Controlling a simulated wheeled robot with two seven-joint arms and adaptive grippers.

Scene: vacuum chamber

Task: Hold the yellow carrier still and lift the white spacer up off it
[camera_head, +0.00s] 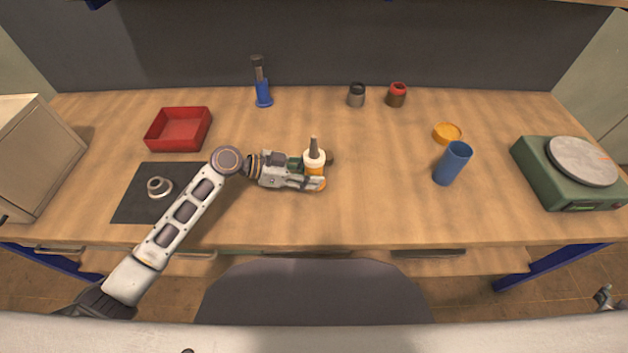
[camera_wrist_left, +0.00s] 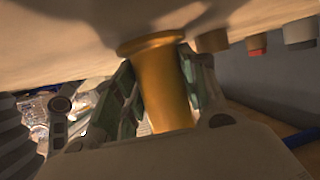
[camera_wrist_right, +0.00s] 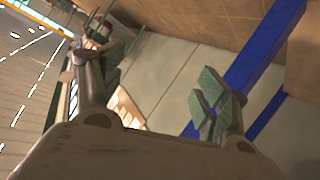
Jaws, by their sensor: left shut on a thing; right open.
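The yellow carrier (camera_head: 312,173) stands upright on the table near its middle. The white spacer (camera_head: 314,161) sits on top of it, around a dark grey post that sticks up. My left gripper (camera_head: 318,174) is shut on the yellow carrier below the spacer. The left wrist view shows the carrier (camera_wrist_left: 163,88) between the finger pads, with its flange toward the tabletop; the spacer is hidden there. My right gripper (camera_wrist_right: 145,78) is open and empty, away from the table over the floor. In the head view it shows only at the far right edge (camera_head: 606,296).
A dark mat (camera_head: 128,205) with a metal ring (camera_head: 159,187) and a red tray (camera_head: 180,129) are left. A blue cylinder (camera_head: 453,163), an orange lid (camera_head: 447,133) and a green scale (camera_head: 560,180) are right. Small jars (camera_head: 397,94) stand behind.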

